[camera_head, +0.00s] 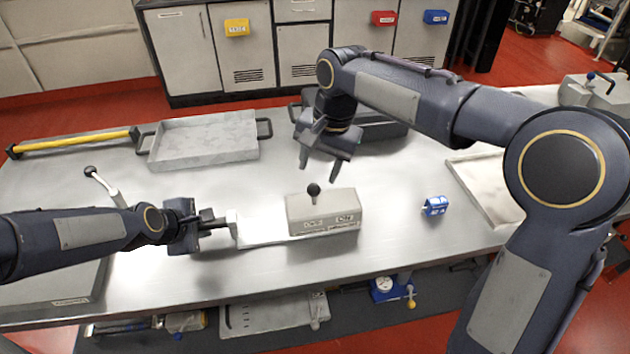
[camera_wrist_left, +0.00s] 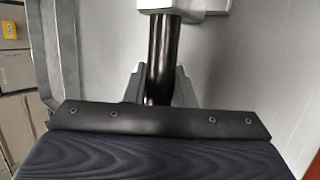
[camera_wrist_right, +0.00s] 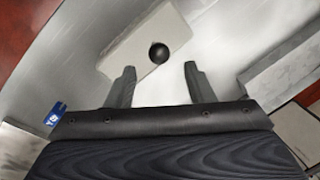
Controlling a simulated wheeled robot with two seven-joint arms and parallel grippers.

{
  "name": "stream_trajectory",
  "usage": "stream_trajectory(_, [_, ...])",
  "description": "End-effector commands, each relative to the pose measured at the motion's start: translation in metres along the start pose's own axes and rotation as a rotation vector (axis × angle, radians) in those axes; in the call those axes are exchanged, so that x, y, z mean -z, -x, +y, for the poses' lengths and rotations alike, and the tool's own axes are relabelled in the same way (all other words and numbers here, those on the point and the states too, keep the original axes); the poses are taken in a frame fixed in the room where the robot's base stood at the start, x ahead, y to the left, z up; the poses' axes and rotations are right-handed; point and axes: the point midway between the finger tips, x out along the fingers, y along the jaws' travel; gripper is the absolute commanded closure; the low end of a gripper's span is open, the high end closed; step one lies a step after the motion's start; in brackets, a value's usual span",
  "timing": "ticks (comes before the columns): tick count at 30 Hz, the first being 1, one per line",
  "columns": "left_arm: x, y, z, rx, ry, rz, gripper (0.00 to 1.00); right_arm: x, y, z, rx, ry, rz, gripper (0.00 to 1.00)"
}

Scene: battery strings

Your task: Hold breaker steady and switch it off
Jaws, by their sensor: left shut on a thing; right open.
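The breaker (camera_head: 310,218) is a beige-grey box in the middle of the table, with a lever topped by a black ball knob (camera_head: 313,190) standing up from it. A flat plate runs from its left side to a white block (camera_head: 233,226) with a black grip (camera_wrist_left: 160,55). My left gripper (camera_head: 208,220) is shut on that black grip. My right gripper (camera_head: 320,181) is open above and behind the breaker, pointing down. In the right wrist view the knob (camera_wrist_right: 158,53) appears just beyond and between the open fingers (camera_wrist_right: 158,80), apart from them.
A blue padlock-like item (camera_head: 436,205) lies right of the breaker. A grey tray (camera_head: 205,157) and a yellow bar (camera_head: 75,142) are at the back left. Another black-knobbed lever (camera_head: 103,183) stands behind my left arm. A shallow tray (camera_head: 485,185) lies at right.

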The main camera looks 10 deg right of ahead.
Motion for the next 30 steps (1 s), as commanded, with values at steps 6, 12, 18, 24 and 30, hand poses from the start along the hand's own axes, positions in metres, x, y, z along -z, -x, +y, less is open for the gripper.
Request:
stream_trajectory(6, [0.0,-0.003,-0.009,0.022,-0.001,-0.002,1.0,-0.001,0.032,0.0,0.002,0.001,0.0,0.52])
stream_trajectory(12, [0.0,-0.003,-0.009,0.022,-0.001,-0.002,1.0,-0.001,0.039,0.0,0.0,0.0,-0.002,0.52])
stream_trajectory(18, [0.0,-0.003,-0.009,0.022,-0.001,-0.002,0.74,-0.001,0.039,0.0,0.0,0.0,-0.002,0.52])
stream_trajectory(24, [0.0,-0.002,-0.006,0.015,0.0,-0.002,0.52,-0.001,0.039,0.0,0.0,0.0,-0.001,0.52])
stream_trajectory(30, [0.0,-0.001,-0.004,0.009,0.0,-0.001,0.52,-0.001,0.039,0.0,0.0,0.0,-0.001,0.52])
